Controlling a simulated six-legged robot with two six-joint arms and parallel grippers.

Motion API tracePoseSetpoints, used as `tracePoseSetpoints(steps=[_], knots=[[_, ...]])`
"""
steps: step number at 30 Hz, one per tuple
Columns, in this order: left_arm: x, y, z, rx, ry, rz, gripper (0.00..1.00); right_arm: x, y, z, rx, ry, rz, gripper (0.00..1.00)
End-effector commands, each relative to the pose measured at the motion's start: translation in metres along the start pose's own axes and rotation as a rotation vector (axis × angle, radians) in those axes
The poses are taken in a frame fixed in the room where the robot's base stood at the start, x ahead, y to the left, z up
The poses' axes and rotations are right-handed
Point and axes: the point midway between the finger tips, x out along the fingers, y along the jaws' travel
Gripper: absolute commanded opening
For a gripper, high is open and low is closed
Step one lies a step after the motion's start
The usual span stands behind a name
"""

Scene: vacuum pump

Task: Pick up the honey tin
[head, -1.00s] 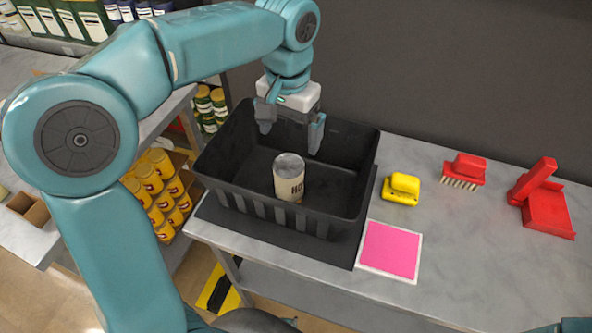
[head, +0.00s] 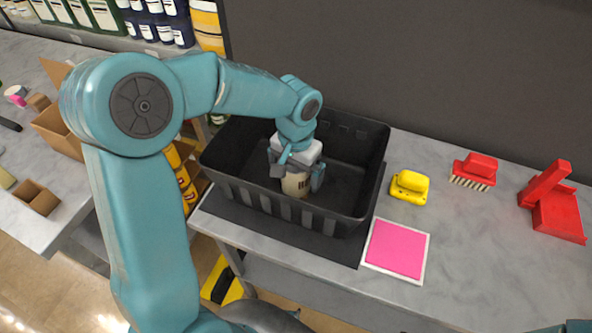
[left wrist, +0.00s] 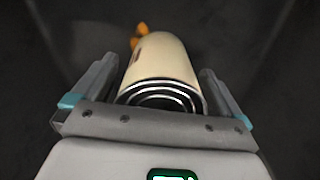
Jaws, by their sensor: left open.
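The honey tin (head: 295,184) is a cream-coloured cylinder standing in the black crate (head: 269,203) on the grey table. In the left wrist view the tin (left wrist: 163,66) shows its ringed metal end close to my gripper. My left gripper (head: 297,182) is down in the crate with one finger on each side of the tin. The left wrist view shows the open fingers (left wrist: 160,85) with a gap on both sides of the tin. The tin's top is hidden by the gripper in the head view. My right gripper is not in view.
The crate walls surround the gripper closely. Right of the crate are a yellow block-like thing (head: 409,186), a red brush (head: 474,171), a red dustpan (head: 556,213) and a pink square (head: 396,248). A grey wall (head: 420,70) stands behind.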

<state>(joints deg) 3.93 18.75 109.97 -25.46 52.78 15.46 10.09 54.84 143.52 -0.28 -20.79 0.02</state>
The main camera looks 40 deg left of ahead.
Motion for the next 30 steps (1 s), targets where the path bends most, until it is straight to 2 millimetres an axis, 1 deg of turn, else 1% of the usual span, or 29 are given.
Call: tracePoseSetpoints(steps=[1,3,9,10,11,12,14,15,16,17,26,30], knots=[[0.005,0.0,0.0,0.0,-0.001,0.001,1.0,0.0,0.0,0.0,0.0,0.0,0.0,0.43],[0.009,0.0,-0.001,0.0,0.0,0.001,1.0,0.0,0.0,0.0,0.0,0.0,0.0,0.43],[0.009,0.0,-0.001,0.0,0.001,0.0,1.0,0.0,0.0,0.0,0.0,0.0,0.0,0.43],[0.009,0.0,-0.001,0.0,0.001,0.0,0.94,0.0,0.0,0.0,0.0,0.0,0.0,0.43],[0.009,0.0,-0.001,0.0,0.001,0.0,0.84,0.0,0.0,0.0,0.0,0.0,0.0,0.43],[0.009,0.0,-0.001,0.0,0.001,0.0,0.71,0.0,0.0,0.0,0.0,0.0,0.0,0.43],[0.009,0.0,-0.001,0.0,0.001,0.0,0.51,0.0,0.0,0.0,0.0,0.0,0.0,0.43],[0.009,0.0,-0.001,0.0,0.001,0.0,0.38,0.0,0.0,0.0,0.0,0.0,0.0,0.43],[0.009,0.0,-0.001,0.0,0.001,0.0,0.28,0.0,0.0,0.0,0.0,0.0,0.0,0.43],[0.009,0.0,-0.001,0.0,0.001,0.0,0.25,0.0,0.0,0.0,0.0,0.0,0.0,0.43],[0.007,0.0,-0.001,0.0,0.003,0.0,0.25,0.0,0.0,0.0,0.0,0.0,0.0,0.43],[-0.004,0.0,-0.002,-0.001,0.005,-0.001,0.25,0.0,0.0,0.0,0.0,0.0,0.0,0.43]])
